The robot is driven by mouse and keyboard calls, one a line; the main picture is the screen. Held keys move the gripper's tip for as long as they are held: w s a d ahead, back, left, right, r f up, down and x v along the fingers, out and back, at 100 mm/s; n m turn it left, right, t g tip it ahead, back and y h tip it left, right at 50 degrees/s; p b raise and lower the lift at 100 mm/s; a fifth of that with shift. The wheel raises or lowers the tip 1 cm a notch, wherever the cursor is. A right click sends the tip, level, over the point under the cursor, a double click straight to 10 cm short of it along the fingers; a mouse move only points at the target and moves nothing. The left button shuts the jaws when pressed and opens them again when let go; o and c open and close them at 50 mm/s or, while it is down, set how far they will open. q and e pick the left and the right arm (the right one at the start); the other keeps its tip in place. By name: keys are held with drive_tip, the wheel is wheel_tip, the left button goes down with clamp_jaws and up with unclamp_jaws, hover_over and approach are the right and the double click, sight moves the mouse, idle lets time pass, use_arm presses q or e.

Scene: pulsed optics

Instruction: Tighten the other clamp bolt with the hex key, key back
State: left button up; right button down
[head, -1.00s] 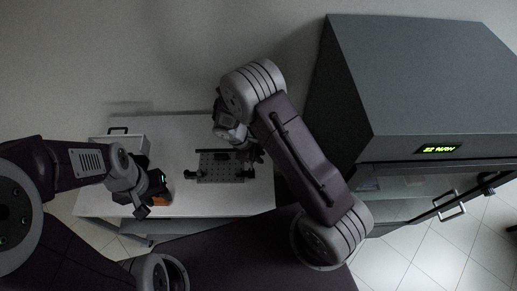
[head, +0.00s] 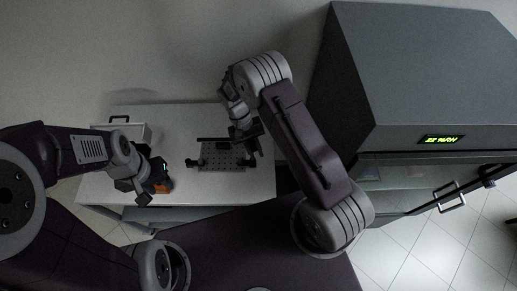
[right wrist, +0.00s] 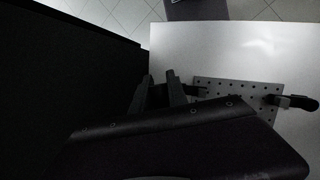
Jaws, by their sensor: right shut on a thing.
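The perforated metal plate (head: 222,158) lies on the white table. A small dark clamp stands at its left end (head: 193,163) and another at its right end (head: 249,161). In the right wrist view the plate (right wrist: 237,95) shows with one clamp (right wrist: 284,101) at its right end. My right gripper (head: 257,147) is by the plate's right end; its fingers (right wrist: 158,88) are shut. The hex key between them is too dark to make out.
A light case with a dark handle (head: 120,121) stands at the table's back left. A large grey cabinet (head: 415,85) with a lit green display (head: 441,139) stands at the right. The table's front right (head: 240,190) is clear.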

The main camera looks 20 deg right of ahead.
drive_tip(key=shift+a+m+y, duration=0.2)
drive_tip(key=shift+m+y, duration=0.1)
drive_tip(key=shift+m, duration=0.5)
drive_tip(key=shift+r+p, duration=0.5)
